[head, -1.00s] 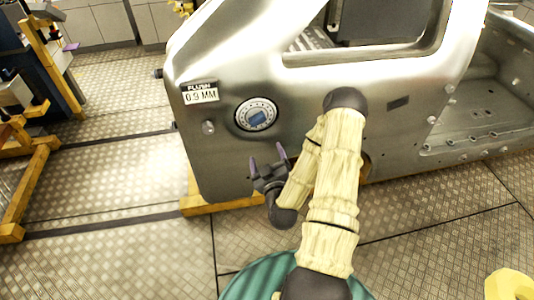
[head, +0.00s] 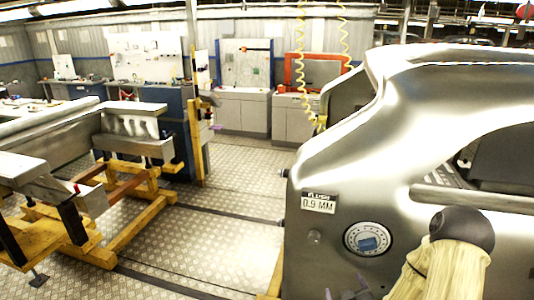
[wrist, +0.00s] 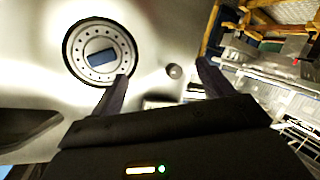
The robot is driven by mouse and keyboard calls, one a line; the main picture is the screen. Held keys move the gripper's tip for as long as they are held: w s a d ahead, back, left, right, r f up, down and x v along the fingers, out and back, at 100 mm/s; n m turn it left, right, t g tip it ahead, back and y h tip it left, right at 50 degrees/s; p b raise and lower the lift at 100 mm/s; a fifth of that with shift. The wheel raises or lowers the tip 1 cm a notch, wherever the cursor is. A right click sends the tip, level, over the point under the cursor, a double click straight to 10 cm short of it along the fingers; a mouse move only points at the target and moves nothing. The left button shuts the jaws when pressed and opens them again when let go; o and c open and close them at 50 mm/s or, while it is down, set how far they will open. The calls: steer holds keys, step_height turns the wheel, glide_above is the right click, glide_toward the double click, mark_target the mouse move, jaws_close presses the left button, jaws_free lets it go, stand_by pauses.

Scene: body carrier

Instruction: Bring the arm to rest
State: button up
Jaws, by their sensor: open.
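My gripper (wrist: 162,72) is open and empty in the wrist view, with its two dark fingers apart and pointing towards the car body (wrist: 45,55). The round dial with a blue centre (wrist: 100,52) sits on the panel, near the left finger. In the head view only the tips of my gripper (head: 345,288) show at the bottom edge, below the dial (head: 368,239). My pale-sleeved arm shows at the lower right, in front of the silver car body (head: 400,140); most of it is out of frame.
A label reading 0.9 MM (head: 318,203) and a small round knob (head: 314,237) are on the panel. A yellow-framed fixture (head: 135,230) stands at the left. Grey cabinets (head: 243,110) and yellow coiled hoses (head: 301,50) are at the back. Bare tread-plate floor (head: 215,235) lies between.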

steer(key=s+a+r+m+g+b, duration=0.2)
steer(key=s+a+r+g, duration=0.1)
steer(key=s+g, duration=0.3)
steer(key=s+a+r+m+g+b, duration=0.2)
steer(key=s+a+r+m+g, duration=0.1)
steer(key=s, duration=0.7)
steer(key=a+g, duration=0.1)
steer(key=g, duration=0.1)
steer(key=shift+a+r+m+g, duration=0.2)
steer(key=shift+m+g, duration=0.1)
steer(key=shift+g, duration=0.1)
steer(key=shift+s, duration=0.1)
steer(key=shift+c, duration=0.2)
